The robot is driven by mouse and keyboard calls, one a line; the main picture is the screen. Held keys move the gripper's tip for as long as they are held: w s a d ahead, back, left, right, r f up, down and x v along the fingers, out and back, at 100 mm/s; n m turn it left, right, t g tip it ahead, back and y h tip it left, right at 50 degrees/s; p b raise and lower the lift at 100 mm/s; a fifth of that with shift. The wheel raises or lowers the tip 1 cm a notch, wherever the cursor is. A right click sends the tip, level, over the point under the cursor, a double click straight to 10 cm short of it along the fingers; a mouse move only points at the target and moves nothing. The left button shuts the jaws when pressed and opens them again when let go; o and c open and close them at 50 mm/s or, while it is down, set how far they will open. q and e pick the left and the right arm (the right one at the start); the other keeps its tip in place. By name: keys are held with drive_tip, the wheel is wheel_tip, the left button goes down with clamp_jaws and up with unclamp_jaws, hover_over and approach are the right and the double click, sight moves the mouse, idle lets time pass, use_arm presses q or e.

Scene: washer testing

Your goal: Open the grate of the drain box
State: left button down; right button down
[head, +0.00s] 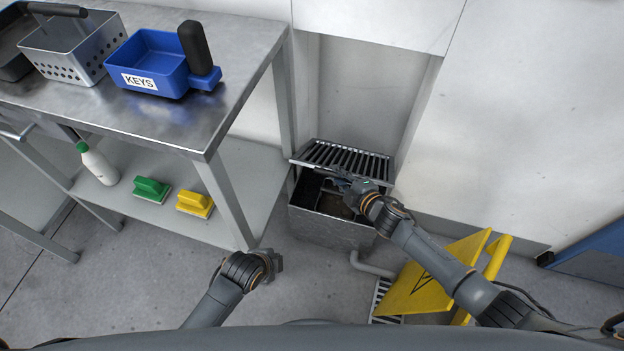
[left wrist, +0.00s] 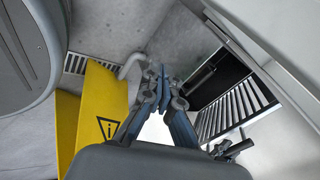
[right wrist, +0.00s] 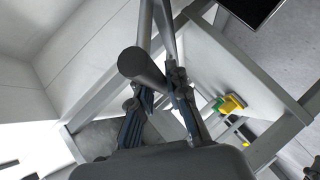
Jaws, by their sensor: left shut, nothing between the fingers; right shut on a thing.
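The drain box (head: 330,228) is a grey metal box on the floor against the wall. Its barred grate (head: 345,158) is tilted up, and the dark inside of the box shows below it. The grate's bars also show in the left wrist view (left wrist: 235,108). My right gripper (head: 345,182) is at the grate's front edge, shut on it; the exact contact is hard to see. The right wrist view shows its fingers (right wrist: 164,92) close together by a dark cylinder. My left gripper (head: 277,264) is shut and empty, low and left of the box; its fingertips (left wrist: 160,82) meet.
A metal table (head: 150,125) stands left of the box, holding a blue KEYS tray (head: 150,62) and a metal basket (head: 75,50). A yellow sign (head: 425,280) and a pipe (head: 372,267) are right of the box. The wall closes off the back.

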use_arm(q)
drive_tip(key=w+d+r+m+t, duration=0.35)
drive_tip(key=r+m, duration=0.25)
drive_tip(key=m, duration=0.5)
drive_tip(key=w+d+r+m+t, duration=0.25)
drive_tip(key=w+r+m, duration=0.3)
drive_tip(key=m, duration=0.45)
drive_tip(key=w+d+f, duration=0.3)
drive_tip(key=w, duration=0.7)
drive_tip(key=shift+w+d+m+g+h, duration=0.15)
drive_tip(key=shift+d+m+g+h, duration=0.15)
drive_tip(key=shift+d+h, duration=0.1)
